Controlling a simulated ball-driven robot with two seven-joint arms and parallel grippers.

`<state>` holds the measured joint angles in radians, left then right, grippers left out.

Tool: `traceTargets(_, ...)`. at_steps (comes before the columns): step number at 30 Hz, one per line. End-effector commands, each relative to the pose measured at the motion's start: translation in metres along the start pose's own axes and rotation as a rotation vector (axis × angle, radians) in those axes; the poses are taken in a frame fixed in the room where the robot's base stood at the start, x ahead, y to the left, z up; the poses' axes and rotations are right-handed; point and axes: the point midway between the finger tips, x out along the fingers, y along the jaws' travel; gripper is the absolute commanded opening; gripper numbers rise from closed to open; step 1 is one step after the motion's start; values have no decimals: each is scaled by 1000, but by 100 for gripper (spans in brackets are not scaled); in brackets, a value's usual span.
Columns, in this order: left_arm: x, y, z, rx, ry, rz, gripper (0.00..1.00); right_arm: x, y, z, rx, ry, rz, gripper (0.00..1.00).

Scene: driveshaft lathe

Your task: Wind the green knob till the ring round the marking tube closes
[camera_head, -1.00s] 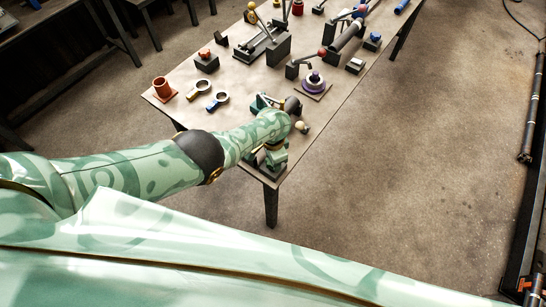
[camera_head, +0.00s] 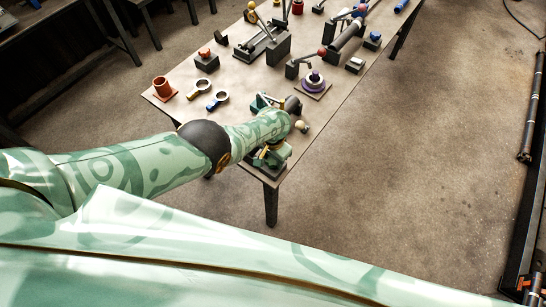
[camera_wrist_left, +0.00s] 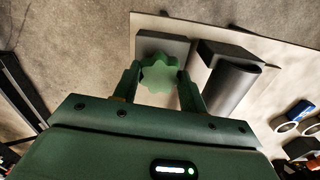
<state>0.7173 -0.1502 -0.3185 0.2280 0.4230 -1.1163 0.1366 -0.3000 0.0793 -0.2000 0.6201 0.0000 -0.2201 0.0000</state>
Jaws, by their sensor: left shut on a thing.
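The green lobed knob (camera_wrist_left: 160,73) shows in the left wrist view, between the two fingers of my left gripper (camera_wrist_left: 160,84). The fingers are shut on its sides. A dark grey cylinder (camera_wrist_left: 232,87), which may be the marking tube, lies just right of the knob. I cannot make out the ring or its gap. In the head view my left gripper (camera_head: 270,158) is at the near corner of the table, and my own arm hides much of the spot. My right gripper is not in view.
The table (camera_head: 232,78) holds two ring-ended pieces (camera_head: 201,88), an orange cup (camera_head: 162,87), a purple round part (camera_head: 314,79) and a lathe-like fixture (camera_head: 345,38). A pale ball (camera_head: 302,126) is close beside my wrist.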

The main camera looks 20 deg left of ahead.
Motion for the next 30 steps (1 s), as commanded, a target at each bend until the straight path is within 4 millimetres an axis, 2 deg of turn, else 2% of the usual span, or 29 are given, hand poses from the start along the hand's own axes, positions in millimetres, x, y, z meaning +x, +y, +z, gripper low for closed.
traceTargets(6, 1, 1, 1, 0, -2, 2, 19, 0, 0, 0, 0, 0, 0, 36)
traceTargets(7, 1, 1, 1, 1, -2, 2, 45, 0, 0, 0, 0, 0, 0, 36)
traceTargets(9, 1, 1, 1, 1, -2, 2, 64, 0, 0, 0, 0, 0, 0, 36)
traceTargets(20, -5, 0, 0, 2, 0, 0, 64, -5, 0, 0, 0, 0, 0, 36)
traceTargets(23, -18, 0, 0, 2, 0, 0, 64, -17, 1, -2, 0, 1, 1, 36)
traceTargets(30, -70, 0, 0, 2, 0, 1, 64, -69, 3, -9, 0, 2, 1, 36)
